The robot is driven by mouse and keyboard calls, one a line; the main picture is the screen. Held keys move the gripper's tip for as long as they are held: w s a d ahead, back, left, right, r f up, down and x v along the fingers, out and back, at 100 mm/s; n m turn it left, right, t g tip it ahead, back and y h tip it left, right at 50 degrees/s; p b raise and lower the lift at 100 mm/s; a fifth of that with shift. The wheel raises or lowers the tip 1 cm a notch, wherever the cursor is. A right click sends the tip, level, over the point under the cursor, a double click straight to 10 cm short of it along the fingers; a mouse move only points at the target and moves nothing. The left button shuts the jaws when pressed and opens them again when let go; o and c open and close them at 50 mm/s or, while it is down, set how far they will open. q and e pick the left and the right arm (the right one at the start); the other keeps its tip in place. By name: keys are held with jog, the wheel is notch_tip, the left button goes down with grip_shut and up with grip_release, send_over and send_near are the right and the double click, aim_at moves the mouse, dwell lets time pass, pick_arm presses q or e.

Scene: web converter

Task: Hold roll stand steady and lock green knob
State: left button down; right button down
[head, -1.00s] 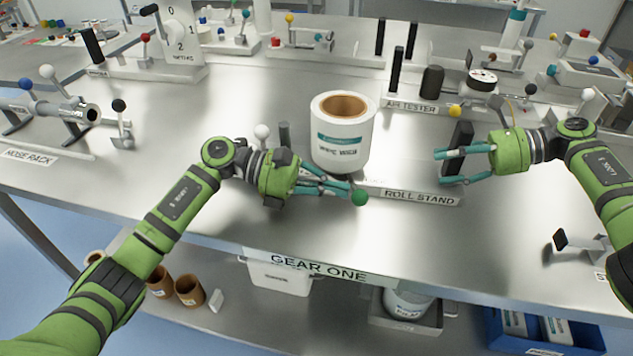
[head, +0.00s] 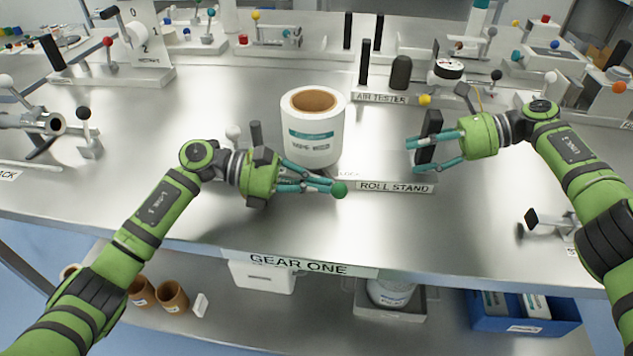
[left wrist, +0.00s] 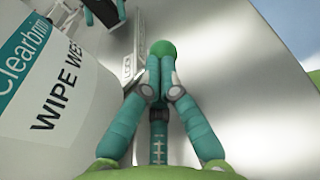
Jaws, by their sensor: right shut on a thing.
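The green knob (head: 339,190) is at the stand's front. My left gripper (head: 328,186) has its fingertips together against the knob; in the left wrist view the knob (left wrist: 163,47) shows just beyond the closed tips (left wrist: 160,65). The tips partly hide it. My right gripper (head: 412,156) is shut on the stand's black upright plate (head: 430,128), with one finger on the near side. The left wrist view also shows the roll (left wrist: 50,90) on the left.
The AIR TESTER (head: 380,98) stands behind, with a round gauge (head: 448,68). A hose rack (head: 40,125) is at the left. A small clamp (head: 545,222) sits at the right. The steel bench front (head: 200,225) is clear; a shelf with bins lies below.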

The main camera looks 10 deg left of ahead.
aim_at(431, 116)
pick_arm(q)
jog(key=a+r, duration=0.1)
jog(key=a, duration=0.3)
jog(key=s+a, duration=0.1)
jog(key=a, duration=0.4)
jog(key=a+r, duration=0.1)
jog(key=a, duration=0.3)
jog(key=shift+s+a+r, duration=0.3)
jog(key=shift+s+r, duration=0.05)
pick_arm(e)
jog(key=shift+s+f, duration=0.1)
jog(key=shift+f, duration=0.4)
pick_arm(q)
jog(key=shift+f+b, duration=0.35)
pick_arm(e)
jog(key=shift+r, duration=0.15)
pick_arm(q)
jog(key=shift+w+f, duration=0.1)
pick_arm(e)
jog(key=shift+r, duration=0.2)
jog(key=shift+c, duration=1.8)
grip_release()
jog(key=shift+r, duration=0.1)
notch_tip(431, 116, up, 10)
jog(key=shift+r, duration=0.1)
